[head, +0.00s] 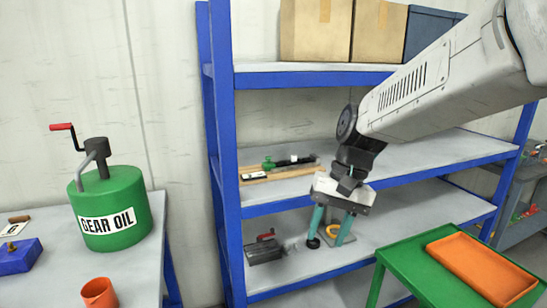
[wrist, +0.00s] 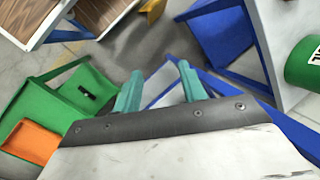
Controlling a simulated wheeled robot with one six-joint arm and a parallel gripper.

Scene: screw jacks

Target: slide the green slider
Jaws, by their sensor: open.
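The rod lies along a wooden board (head: 255,178) on the middle shelf of the blue rack. My gripper (head: 327,242) is open and empty, with teal fingers pointing down. In the head view it shows to the right of the slider and lower in the picture, in front of the lower shelf. In the wrist view my gripper (wrist: 160,70) has its two fingers apart with nothing between them. I cannot make out the slider there.
A blue rack post (head: 229,150) stands left of the slider. A green table (head: 410,258) with an orange tray (head: 480,268) is at right.

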